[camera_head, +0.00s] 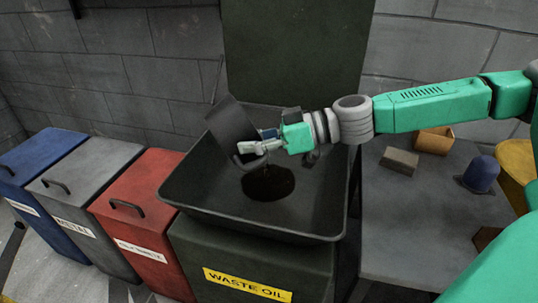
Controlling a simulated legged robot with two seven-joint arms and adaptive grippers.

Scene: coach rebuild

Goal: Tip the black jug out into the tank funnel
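The black jug (232,126) is strongly tilted over the left part of the wide black tank funnel (325,225). My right gripper (250,148) comes in from the right and is shut on the jug, holding it above the funnel. A dark pool (268,183) lies in the bottom of the funnel, below and right of the jug. The funnel sits on the dark green waste oil tank (200,252) with a yellow label. The jug's mouth and inside are hard to make out. My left gripper is out of view.
A red bin (150,195), a grey bin (85,185) and a blue bin (45,165) stand left of the tank. A grey table (420,235) on the right bears a tan block (400,160), an orange box (434,139) and a blue rounded object (481,172). A dark green panel (295,50) rises behind the funnel.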

